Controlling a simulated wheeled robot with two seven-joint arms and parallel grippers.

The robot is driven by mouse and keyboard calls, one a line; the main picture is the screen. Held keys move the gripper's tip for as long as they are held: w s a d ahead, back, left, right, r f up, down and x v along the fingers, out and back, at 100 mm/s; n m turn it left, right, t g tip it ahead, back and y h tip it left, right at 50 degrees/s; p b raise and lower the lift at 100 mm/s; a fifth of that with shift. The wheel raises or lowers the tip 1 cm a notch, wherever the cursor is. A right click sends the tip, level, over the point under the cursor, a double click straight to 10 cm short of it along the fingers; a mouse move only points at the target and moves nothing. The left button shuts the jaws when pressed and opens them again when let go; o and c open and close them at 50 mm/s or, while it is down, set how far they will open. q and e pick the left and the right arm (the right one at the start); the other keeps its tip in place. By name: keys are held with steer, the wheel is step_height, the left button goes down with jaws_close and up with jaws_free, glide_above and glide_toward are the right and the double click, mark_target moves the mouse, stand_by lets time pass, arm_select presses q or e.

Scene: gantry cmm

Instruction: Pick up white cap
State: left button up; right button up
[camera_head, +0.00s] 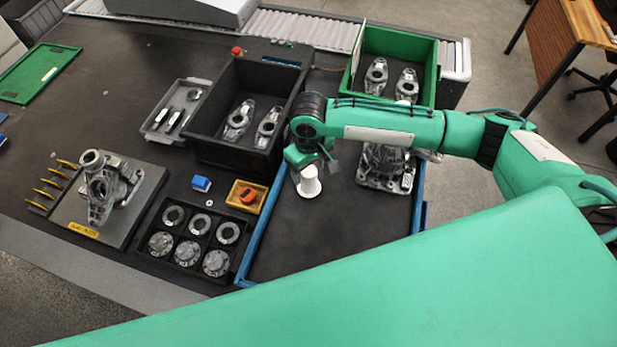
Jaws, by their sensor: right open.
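The white cap (309,181) stands on the dark surface of the blue-edged tray (300,240), near its left side. It looks like a small white cylinder with a wider base. My right gripper (316,166) is open right at the cap's upper end, with a finger showing on its right. The gripper and wrist partly hide the cap's top, and I cannot tell whether the fingers touch it. My left gripper is not in view.
A metal casting (384,168) stands right of the cap in the same tray. A black bin (228,150) with metal parts is at the left, and a green bin (437,75) behind. A ring holder (190,268) and yellow box (238,207) lie left. The tray's front is clear.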

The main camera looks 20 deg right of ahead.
steer(key=shift+f+p, duration=0.7)
steer(key=shift+f, duration=0.25)
step_height(320, 180, down, 2)
steer(key=shift+f+p, duration=0.2)
steer(key=shift+p, duration=0.1)
steer(key=shift+f, duration=0.4)
steer(key=c, duration=0.8)
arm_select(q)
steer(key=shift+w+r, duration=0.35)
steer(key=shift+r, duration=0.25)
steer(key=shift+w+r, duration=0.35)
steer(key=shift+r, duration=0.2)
arm_select(e)
steer(key=shift+c, duration=1.3)
